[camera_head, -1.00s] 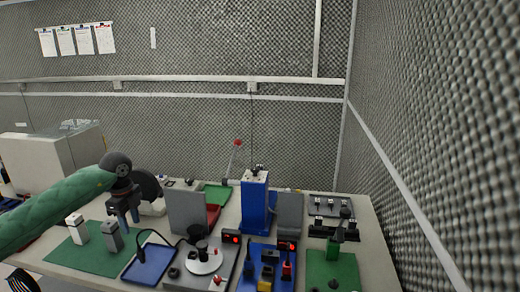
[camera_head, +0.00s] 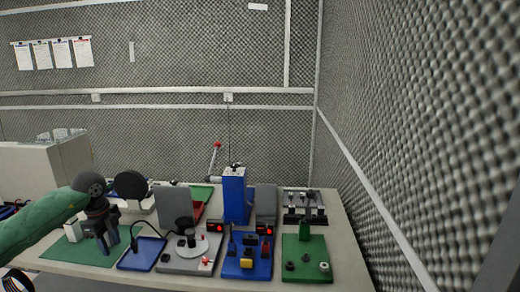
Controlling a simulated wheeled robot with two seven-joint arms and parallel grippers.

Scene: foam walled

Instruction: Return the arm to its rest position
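My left arm, in a green sleeve, comes in from the left edge in the head view. My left gripper (camera_head: 107,241) points down over the green mat (camera_head: 72,254) at the left of the table. Its two dark fingers show a small gap and nothing is seen between them. A white block (camera_head: 71,229) stands on the mat beside the gripper, partly behind the arm. A grey block (camera_head: 111,230) is mostly hidden by the fingers. My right gripper is not in view.
A blue tray (camera_head: 143,254) lies just right of the gripper. A grey station (camera_head: 187,262), a blue board (camera_head: 247,266) and a green board (camera_head: 305,266) line the table's front. A tall blue box (camera_head: 235,195) stands behind. Foam walls close the back and right.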

